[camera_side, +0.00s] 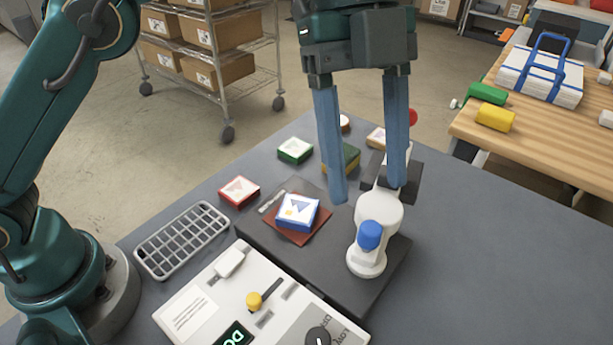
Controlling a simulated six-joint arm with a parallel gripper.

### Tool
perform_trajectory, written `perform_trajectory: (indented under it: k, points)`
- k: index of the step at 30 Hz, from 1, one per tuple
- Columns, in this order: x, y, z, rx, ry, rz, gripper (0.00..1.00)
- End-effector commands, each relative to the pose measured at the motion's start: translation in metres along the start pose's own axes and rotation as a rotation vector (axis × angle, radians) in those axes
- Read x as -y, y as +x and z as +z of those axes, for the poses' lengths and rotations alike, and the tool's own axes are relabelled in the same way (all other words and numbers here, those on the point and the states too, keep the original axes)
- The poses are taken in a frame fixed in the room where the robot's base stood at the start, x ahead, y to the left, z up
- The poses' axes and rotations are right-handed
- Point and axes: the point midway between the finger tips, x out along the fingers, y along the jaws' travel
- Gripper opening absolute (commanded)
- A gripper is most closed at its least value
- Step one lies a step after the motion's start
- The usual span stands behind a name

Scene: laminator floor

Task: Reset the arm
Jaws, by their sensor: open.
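My gripper (368,195) hangs over the table with its two blue fingers wide apart and nothing between them that I can see held. Its left fingertip is above the dark platform near the white device (377,215), and its right finger overlaps the device's upper part in the picture. The white device has a blue cap (369,236). A blue-edged block with a white printed top (298,211) rests on a brown-red plate (283,228), left of the gripper. Whether a finger touches the device cannot be told.
A red block (239,190), a green block (295,150) and an olive block partly behind the left finger lie behind. A grey wire rack (183,239) and a control panel (190,313) with a yellow knob lie in front. The table's right side (500,270) is clear.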

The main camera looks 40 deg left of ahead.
Motion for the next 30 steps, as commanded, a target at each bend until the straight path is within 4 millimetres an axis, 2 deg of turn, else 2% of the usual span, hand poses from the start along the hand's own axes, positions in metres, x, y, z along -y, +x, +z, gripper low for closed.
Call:
perform_trajectory:
  k: [14, 18, 23, 27, 30]
  points:
    - [0.000, -0.004, 0.002, 0.001, -0.004, -0.003, 0.59]
    - [-0.001, -0.028, 0.004, 0.005, -0.012, -0.071, 0.59]
    - [-0.021, -0.067, 0.013, 0.029, -0.075, -0.152, 0.59]
    - [-0.041, -0.090, 0.027, 0.058, -0.224, -0.233, 0.59]
    - [-0.058, -0.101, 0.038, 0.077, -0.361, -0.294, 0.59]
